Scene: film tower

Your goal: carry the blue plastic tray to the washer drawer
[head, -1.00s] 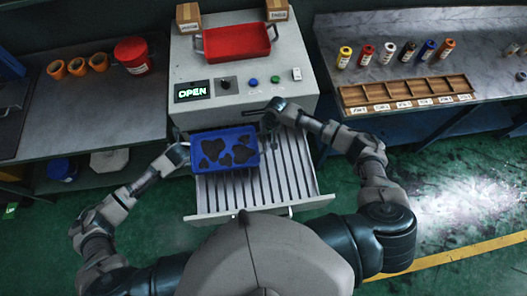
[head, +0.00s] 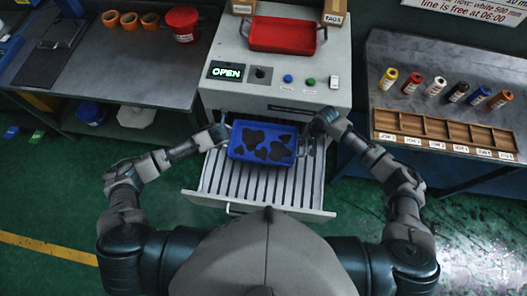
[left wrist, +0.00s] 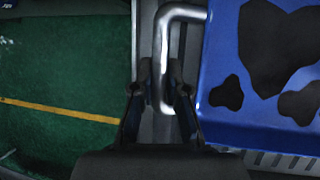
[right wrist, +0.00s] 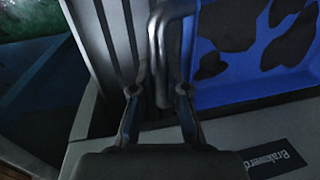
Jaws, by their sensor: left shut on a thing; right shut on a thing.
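The blue plastic tray (head: 262,160), with dark patches on its floor, is over the washer drawer (head: 225,185) in the head view. The drawer is pulled out and has grey slats. I cannot tell whether the tray touches them. My left gripper (head: 224,134) is shut on the tray's left metal handle, which shows in the left wrist view (left wrist: 185,12). My right gripper (head: 311,126) is shut on the right handle, seen in the right wrist view (right wrist: 180,10). The tray looks roughly level.
The washer (head: 230,95) behind shows a lit OPEN sign and carries a red tray (head: 282,48) and two boxes. A left bench (head: 130,75) holds orange rings and a red pot. A right bench (head: 450,75) holds several coloured canisters and a wooden divided rack. Green floor lies around.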

